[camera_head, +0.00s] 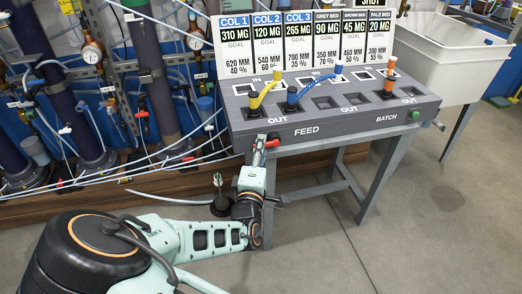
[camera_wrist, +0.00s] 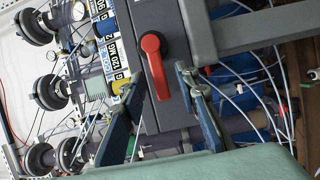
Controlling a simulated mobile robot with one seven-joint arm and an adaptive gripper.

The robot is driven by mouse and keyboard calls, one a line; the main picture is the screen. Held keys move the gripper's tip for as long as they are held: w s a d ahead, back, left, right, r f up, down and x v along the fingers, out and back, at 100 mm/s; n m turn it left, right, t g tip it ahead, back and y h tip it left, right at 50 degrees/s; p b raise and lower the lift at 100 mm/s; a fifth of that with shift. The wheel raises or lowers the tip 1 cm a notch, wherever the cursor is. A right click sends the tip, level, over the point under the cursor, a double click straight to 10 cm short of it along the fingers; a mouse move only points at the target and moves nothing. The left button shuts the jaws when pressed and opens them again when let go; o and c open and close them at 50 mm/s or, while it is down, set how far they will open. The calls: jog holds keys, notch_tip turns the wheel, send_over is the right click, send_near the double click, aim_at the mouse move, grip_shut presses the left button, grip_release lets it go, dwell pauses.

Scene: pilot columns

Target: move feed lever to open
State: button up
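The red feed lever (camera_wrist: 155,65) is mounted on a dark grey face of the console in the wrist view. Its round hub is at the top and its handle points down in that picture, slightly right. My gripper (camera_wrist: 161,82) is open, with one finger on each side of the handle's lower end; I see no clear contact. In the head view my gripper (camera_head: 261,152) is at the console's lower left corner, left of the FEED label, beside the red lever (camera_head: 272,143), which is partly hidden there.
The grey console (camera_head: 330,125) carries yellow, blue and orange plugs and a label board (camera_head: 300,40). A green button (camera_head: 415,115) is at its right end. Columns and hoses (camera_head: 75,110) crowd the left. A white sink (camera_head: 445,65) stands right. The floor in front is clear.

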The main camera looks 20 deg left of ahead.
jog(key=shift+c, duration=0.4)
grip_shut()
jog(key=shift+r, duration=0.1)
